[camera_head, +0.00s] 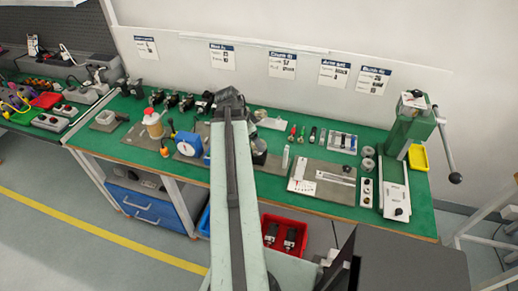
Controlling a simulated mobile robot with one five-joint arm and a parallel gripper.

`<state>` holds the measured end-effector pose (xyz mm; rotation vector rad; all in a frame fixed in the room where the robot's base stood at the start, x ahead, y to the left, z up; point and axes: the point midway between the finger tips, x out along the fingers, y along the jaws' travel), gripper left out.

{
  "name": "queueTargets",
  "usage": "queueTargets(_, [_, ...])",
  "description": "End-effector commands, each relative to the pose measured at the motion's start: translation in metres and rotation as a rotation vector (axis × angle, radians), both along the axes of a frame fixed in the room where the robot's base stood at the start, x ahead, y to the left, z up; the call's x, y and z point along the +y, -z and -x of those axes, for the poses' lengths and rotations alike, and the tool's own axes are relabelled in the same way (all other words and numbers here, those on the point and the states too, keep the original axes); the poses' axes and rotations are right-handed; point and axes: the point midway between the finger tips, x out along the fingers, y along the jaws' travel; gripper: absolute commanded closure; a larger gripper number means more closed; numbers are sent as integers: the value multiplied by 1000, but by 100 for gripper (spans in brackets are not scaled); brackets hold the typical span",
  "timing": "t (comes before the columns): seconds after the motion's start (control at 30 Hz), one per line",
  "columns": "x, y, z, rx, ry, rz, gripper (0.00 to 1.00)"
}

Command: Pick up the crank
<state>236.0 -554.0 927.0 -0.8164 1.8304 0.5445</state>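No thing in view can be told for certain as the crank. A metal lever (447,148) with a black ball knob hangs on the right side of a green press (411,122) at the right end of the workbench. Several small tools and parts, too small to tell apart, lie on the green bench top. My arm reaches from the bottom middle up over the bench. Its dark end, my gripper (229,101), is over the back middle of the bench, far left of the press. Its fingers cannot be made out. My arm hides part of the bench.
The green workbench (421,214) runs along a white wall. A red bin (286,233) is below. A second bench with a red tray (46,100) is at left. Floor is clear at lower left.

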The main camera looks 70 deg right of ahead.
Motion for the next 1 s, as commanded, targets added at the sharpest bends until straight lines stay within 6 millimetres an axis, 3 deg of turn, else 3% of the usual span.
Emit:
queueTargets(0.03, [-3,18,3,0,1,0,18])
queueTargets(0.1, [-6,27,5,0,-1,0,18])
queueTargets(0.37, [-7,25,7,1,-2,-1,18])
queueTargets(0.63, [-7,25,6,0,-3,0,89])
queueTargets(0.87, [-7,24,6,0,-3,0,89])
queueTargets(1.0, [-7,13,6,0,-3,0,89])
